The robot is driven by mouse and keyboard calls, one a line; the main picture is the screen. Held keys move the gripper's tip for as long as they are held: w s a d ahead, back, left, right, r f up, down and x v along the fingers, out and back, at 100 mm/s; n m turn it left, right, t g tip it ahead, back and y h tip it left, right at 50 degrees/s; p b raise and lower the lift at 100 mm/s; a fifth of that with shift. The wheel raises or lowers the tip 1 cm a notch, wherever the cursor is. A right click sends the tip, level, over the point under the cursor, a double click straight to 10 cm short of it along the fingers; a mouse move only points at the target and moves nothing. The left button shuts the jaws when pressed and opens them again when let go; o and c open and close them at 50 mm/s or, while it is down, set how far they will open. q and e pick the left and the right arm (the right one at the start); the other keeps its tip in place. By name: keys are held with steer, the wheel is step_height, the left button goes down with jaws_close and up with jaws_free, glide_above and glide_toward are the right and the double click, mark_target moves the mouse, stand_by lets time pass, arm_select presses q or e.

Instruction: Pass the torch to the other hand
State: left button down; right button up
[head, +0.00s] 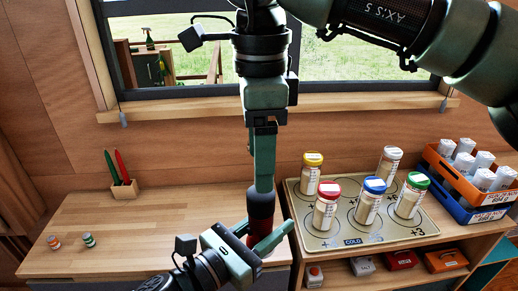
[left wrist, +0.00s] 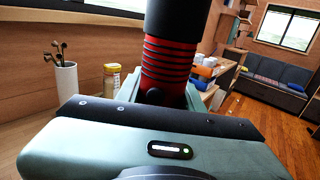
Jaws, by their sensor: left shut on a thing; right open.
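The torch (head: 262,208) is upright, with a black upper part and a red ribbed body. My left gripper (head: 261,236) is shut on its lower red part, above the wooden counter. In the left wrist view the torch (left wrist: 170,55) stands between the left fingers, its top cut off by the frame. My right gripper (head: 264,178) points straight down from above, its fingertips at the torch's black upper end. It is open, but its fingers show edge-on, so I cannot tell whether they touch the torch.
A tray (head: 316,242) with several coloured-lid jars lies to the right. Blue and orange crates (head: 444,172) of jars stand farther right. A pen holder (head: 125,190) and two small striped items (head: 88,240) are at left. The left counter is mostly clear. A window (head: 350,60) is behind.

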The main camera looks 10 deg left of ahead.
mark_target(260, 209)
step_height(260, 209, down, 11)
stand_by(0.4)
steer(key=c, duration=1.4)
arm_select(q)
steer(key=c, duration=0.8)
jaws_free()
arm_select(e)
jaws_close()
